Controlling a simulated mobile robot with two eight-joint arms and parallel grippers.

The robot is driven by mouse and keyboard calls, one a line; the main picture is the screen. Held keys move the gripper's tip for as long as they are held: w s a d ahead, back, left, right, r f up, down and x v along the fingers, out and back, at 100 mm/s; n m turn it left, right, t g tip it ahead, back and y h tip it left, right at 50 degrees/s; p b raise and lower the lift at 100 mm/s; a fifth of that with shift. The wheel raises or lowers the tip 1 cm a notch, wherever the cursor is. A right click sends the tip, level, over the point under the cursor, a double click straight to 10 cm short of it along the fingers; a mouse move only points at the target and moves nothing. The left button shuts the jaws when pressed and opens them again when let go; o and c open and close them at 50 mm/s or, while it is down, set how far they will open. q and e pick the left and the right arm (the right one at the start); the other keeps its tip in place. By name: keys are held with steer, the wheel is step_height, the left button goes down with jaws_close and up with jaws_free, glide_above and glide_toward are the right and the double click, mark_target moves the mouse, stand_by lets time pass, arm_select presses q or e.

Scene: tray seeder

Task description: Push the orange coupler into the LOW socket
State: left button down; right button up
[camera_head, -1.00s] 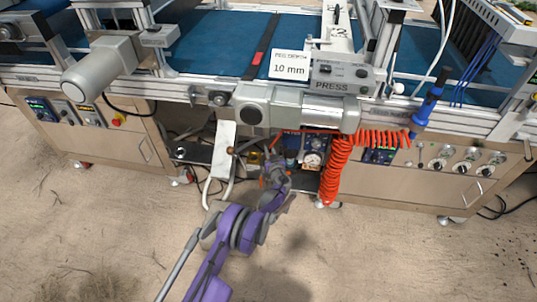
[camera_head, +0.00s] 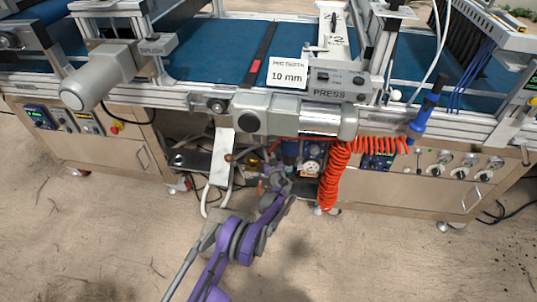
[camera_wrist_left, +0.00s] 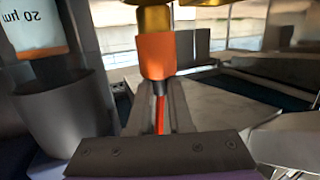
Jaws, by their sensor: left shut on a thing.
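In the left wrist view the orange coupler (camera_wrist_left: 156,56) stands upright in front of my left gripper (camera_wrist_left: 160,98). Its black neck and a red hose run down between the two fingers, which are shut on it. A brass fitting (camera_wrist_left: 154,18) is directly above the coupler, in line with it; whether the coupler is fully seated there I cannot tell. In the head view my left gripper (camera_head: 274,178) is low under the machine, by the gauge (camera_head: 311,168). The coupler and any LOW marking are too small or hidden there. My right gripper is not in view.
A coiled red hose (camera_head: 333,175) hangs just right of my left gripper. A pale plate (camera_head: 221,155) and bent tube stand at its left. The PRESS machine frame (camera_head: 300,122) overhangs it. In the wrist view a dark grey cup-shaped part (camera_wrist_left: 62,110) is close at left. The front floor is free.

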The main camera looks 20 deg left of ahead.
arm_select(q)
steer(key=shift+f, duration=1.2)
stand_by(1.1)
steer(key=c, duration=0.8)
jaws_free()
steer(key=shift+o, duration=0.2)
steer(key=p+v, duration=0.3)
steer(key=v, duration=0.8)
